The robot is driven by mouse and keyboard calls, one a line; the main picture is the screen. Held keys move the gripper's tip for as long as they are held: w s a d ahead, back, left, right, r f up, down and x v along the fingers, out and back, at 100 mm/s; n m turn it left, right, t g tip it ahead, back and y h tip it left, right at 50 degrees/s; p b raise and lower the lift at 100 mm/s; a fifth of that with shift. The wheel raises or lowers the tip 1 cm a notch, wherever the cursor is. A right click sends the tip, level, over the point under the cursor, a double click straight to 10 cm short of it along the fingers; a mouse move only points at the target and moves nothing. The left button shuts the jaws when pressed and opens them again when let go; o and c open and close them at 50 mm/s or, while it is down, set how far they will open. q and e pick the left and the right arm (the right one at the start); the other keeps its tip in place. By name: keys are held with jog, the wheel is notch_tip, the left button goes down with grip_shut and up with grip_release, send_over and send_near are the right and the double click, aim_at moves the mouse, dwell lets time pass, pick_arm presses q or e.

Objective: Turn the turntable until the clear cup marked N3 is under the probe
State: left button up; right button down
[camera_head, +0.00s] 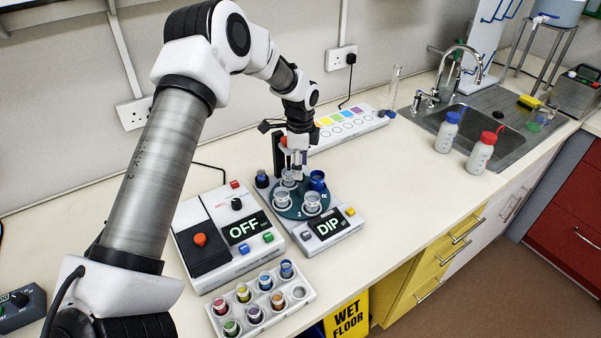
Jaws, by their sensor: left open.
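The teal turntable (296,213) sits on a white device whose display (329,226) reads DIP. Several cups stand on it: a clear cup at the left (281,199), a clear cup at the front (312,203), a clear cup at the back (288,178) and a blue cup (317,181) at the back right. The marks on the cups are too small to read, so I cannot tell which is N3. My left gripper (298,174) points down over the back of the turntable among the cups, open. I cannot make out the probe behind my wrist. My right gripper is out of view.
Left of the turntable is a white instrument (209,235) with an OFF display. A white rack (262,304) of coloured vials stands in front. A strip with coloured squares (345,126) lies behind. White bottles (447,133) stand by the sink. The counter right of the turntable is clear.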

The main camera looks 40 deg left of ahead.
pick_arm(q)
notch_tip(320, 180, up, 9)
jog(key=shift+d, duration=0.2)
jog(key=shift+w+f, duration=0.15)
